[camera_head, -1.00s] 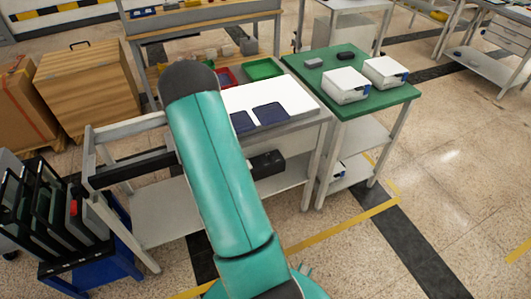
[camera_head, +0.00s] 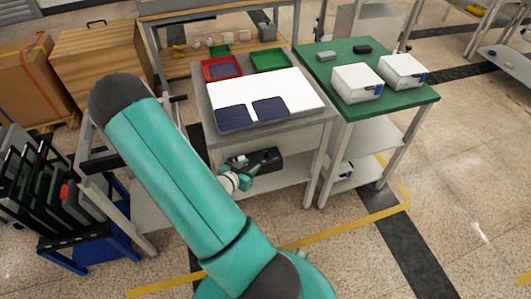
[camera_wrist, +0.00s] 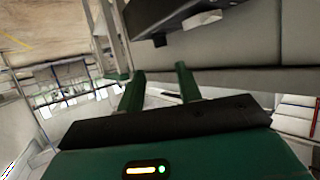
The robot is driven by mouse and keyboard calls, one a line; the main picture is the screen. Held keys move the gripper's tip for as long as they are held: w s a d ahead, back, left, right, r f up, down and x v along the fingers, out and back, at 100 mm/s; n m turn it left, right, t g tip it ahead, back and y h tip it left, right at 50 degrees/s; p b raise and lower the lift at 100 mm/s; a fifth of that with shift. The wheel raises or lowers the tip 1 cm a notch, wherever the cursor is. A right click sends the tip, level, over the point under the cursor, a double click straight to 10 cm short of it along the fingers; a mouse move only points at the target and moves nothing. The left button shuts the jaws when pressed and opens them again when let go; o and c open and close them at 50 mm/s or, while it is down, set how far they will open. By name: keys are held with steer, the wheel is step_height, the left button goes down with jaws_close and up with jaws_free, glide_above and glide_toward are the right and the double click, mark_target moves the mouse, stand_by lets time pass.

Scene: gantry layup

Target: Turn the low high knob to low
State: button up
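A black box (camera_head: 262,161) sits on the shelf under the white-topped bench. In the wrist view a dark box (camera_wrist: 165,15) shows at the top, with a pale grey knob-like part (camera_wrist: 203,20) on its near side. No low or high marking can be read. My gripper (camera_wrist: 160,68) points toward that box from below, its two green fingers apart with nothing between them. The fingertips appear clear of the pale part. In the head view my gripper (camera_head: 238,163) is small beside the black box, partly behind my arm.
The white-topped bench (camera_head: 275,130) holds a red tray (camera_head: 207,74), a green tray (camera_head: 285,67) and two dark blue pads. A green table (camera_head: 392,101) with two white boxes adjoins on the right. A blue-framed rack (camera_head: 65,256) stands left. Floor at the right is open.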

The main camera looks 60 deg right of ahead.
mark_target(266, 154)
steer(key=x, duration=1.1)
steer(key=shift+d+f, duration=0.25)
steer(key=shift+d, duration=0.05)
steer(key=c, duration=0.7)
